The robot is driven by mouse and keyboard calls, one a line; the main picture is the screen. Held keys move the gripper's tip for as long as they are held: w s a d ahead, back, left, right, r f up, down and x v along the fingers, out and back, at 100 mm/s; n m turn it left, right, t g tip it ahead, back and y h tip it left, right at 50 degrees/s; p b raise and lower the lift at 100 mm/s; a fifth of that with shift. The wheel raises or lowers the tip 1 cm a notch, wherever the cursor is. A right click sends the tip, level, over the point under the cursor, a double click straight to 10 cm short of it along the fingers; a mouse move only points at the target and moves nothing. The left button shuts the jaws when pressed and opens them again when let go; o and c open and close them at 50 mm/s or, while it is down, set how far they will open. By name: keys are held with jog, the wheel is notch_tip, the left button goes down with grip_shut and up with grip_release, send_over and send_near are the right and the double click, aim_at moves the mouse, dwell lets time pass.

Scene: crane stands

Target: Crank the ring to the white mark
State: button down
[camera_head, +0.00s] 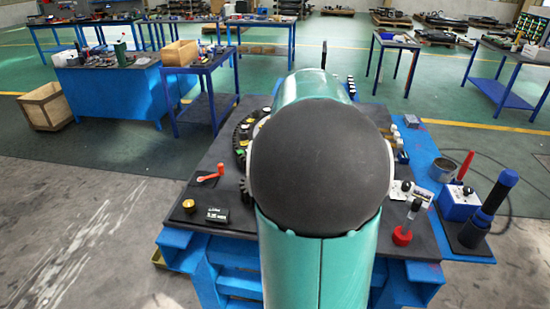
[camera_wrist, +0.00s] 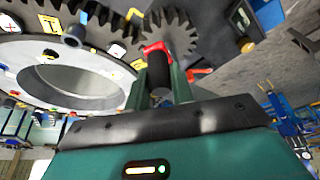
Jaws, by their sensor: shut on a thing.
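The ring (camera_wrist: 25,60) lies at the left in the wrist view, a large grey and dark toothed ring with coloured tiles around an open centre. White-faced tiles (camera_wrist: 116,50) show on it; I cannot tell which is the white mark. A small dark gear (camera_wrist: 172,35) sits beside the ring. A red crank arm (camera_wrist: 156,47) with a black handle (camera_wrist: 158,76) shows at this gear. My gripper (camera_wrist: 160,80) is shut on the black handle, one finger on each side. In the head view my arm hides the crank and most of the ring (camera_head: 241,140).
A separate red-orange lever (camera_head: 210,174), a brass knob (camera_head: 189,205) and a black box (camera_head: 217,215) are on the left of the dark tabletop (camera_head: 200,195). A red-based tool (camera_head: 402,236), a blue box (camera_head: 459,202) and a dark blue cylinder (camera_head: 492,200) stand at the right.

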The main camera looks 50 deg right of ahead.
jog(key=shift+w+d+n+g+y, duration=0.1)
jog(key=shift+w+d+n+y, duration=0.3)
jog(key=shift+d+n, duration=0.7)
jog(key=shift+w+d+n+g+y, duration=0.1)
jog(key=shift+w+d+n+y, duration=0.3)
jog(key=shift+n, duration=1.1)
jog(key=shift+w+d+n+g+y, duration=0.1)
jog(key=shift+w+d+n+y, duration=0.3)
jog(key=shift+d+n, duration=0.75)
jog(key=shift+s+a+n, duration=0.1)
jog(key=shift+a+n, duration=0.05)
jog(key=shift+n, duration=0.1)
jog(key=c, duration=1.2)
grip_release()
jog(key=v, duration=1.4)
jog(key=shift+f, duration=0.1)
